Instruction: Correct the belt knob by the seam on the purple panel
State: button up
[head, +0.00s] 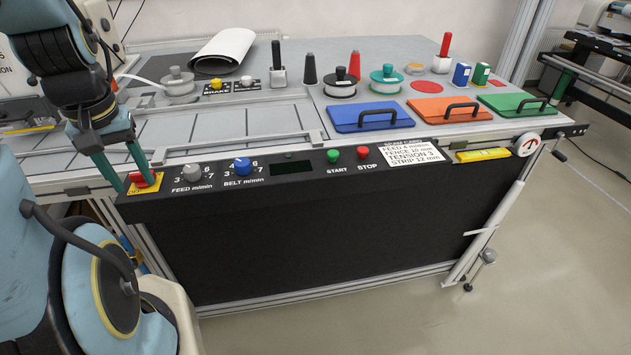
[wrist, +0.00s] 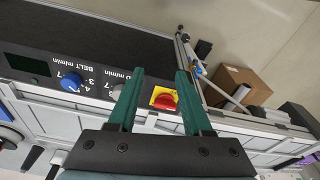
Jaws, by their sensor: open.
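The blue BELT m/min knob (head: 241,165) sits on the black control panel (head: 310,225), right of the grey FEED knob (head: 192,173). It also shows in the wrist view (wrist: 71,82), left of my fingers. Its pointer is too small to read surely. My gripper (head: 136,184) is open and empty at the panel's left end. Its green fingers stand either side of the red switch on a yellow plate (head: 146,181); the switch shows between the fingers in the wrist view (wrist: 164,100). I see no purple panel with a seam in the head view; a purple patch (wrist: 302,162) shows at the wrist view's lower right.
A dark display (head: 292,167), green START (head: 333,155) and red STOP (head: 364,152) buttons, and a white settings card (head: 411,153) lie further right. Blue (head: 363,116), orange (head: 448,109) and green (head: 516,103) lids sit behind. A cardboard box (wrist: 240,84) stands on the floor.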

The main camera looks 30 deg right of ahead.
aim_at(243, 164)
jog(key=z, duration=1.4)
jog(key=i+l+u, duration=0.2)
jog(key=l+u, duration=0.15)
jog(key=l, duration=0.25)
jog(key=l+u, duration=0.1)
jog(key=u, duration=0.4)
jog(key=k+u, duration=0.1)
jog(key=u, duration=0.35)
jog(key=k+l+u, duration=0.1)
jog(key=u, duration=0.4)
jog(key=k+u, duration=0.1)
jog(key=u, duration=0.4)
